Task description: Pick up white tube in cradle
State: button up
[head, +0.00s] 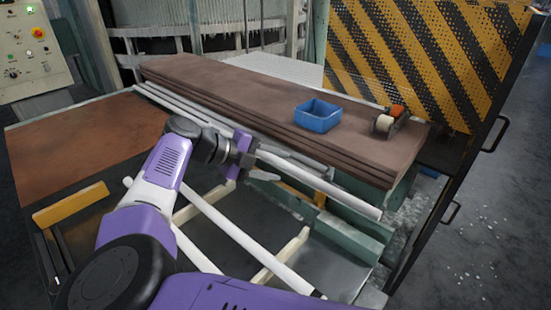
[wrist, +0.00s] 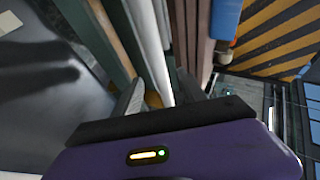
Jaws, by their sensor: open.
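A long white tube (head: 320,185) runs diagonally along the front side of the brown boards, its right end near the green frame. Another white tube (head: 235,233) lies lower and nearer, across pale supports (head: 281,256). I cannot tell for certain which one the task calls the cradle's. My gripper (head: 268,176) is open beside the tube along the boards, with part of that tube hidden behind the arm. In the wrist view the open fingers (wrist: 158,93) are on either side of a white tube (wrist: 150,52). Contact with it cannot be made out.
Stacked brown boards (head: 240,88) lie behind the tube, with a blue bin (head: 317,116) and a roller tool (head: 388,120) on top. A striped yellow-black guard (head: 425,55) stands at the right. A brown tabletop (head: 75,145) is at the left.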

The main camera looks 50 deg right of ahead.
jog(key=shift+x, duration=1.15)
grip_shut()
